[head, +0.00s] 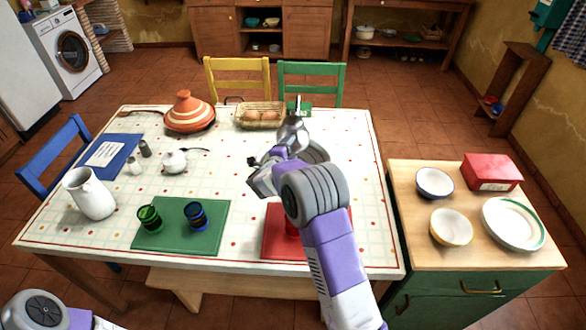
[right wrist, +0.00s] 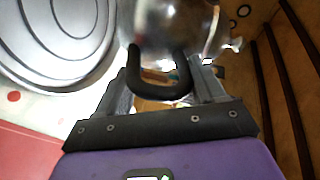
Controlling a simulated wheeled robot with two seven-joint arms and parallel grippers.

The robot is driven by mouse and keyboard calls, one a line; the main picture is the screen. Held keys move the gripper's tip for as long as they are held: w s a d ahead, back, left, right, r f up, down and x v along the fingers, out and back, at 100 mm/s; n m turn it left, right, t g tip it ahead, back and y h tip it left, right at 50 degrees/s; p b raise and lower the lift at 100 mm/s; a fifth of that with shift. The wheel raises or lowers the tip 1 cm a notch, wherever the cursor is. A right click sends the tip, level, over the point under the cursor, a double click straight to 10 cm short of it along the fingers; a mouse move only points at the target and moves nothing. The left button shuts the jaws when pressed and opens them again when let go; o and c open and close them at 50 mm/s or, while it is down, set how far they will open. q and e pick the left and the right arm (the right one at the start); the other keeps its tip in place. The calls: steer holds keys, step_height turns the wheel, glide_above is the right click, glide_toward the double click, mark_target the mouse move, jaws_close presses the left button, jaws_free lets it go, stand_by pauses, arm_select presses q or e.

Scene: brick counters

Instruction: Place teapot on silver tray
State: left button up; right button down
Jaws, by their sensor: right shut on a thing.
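The shiny silver teapot (head: 293,133) is held up by my right gripper (head: 281,154) over the right part of the table. In the right wrist view the fingers (right wrist: 165,84) are shut on the black handle of the teapot (right wrist: 180,25). The round silver tray (head: 319,150) lies on the table and is largely hidden behind my right arm. In the right wrist view the tray (right wrist: 58,38) fills the upper left, with the teapot beside it and partly over its edge. My left gripper is out of view.
On the table stand an orange tagine (head: 189,115), an egg basket (head: 260,116), a white pitcher (head: 90,194), a small white pot (head: 174,161) and two cups on a green mat (head: 178,240). A red mat (head: 275,247) lies in front. Bowls stand on the right cabinet (head: 475,202).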

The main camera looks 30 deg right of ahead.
step_height(320, 180, down, 10)
steer(key=b, duration=0.4)
steer(key=shift+w+r, duration=0.1)
steer(key=shift+c, duration=0.5)
jaws_free()
steer(key=shift+a, duration=0.1)
steer(key=p+v, duration=0.3)
steer(key=v, duration=0.8)
steer(key=shift+s+a, duration=0.3)
steer(key=shift+s, duration=0.15)
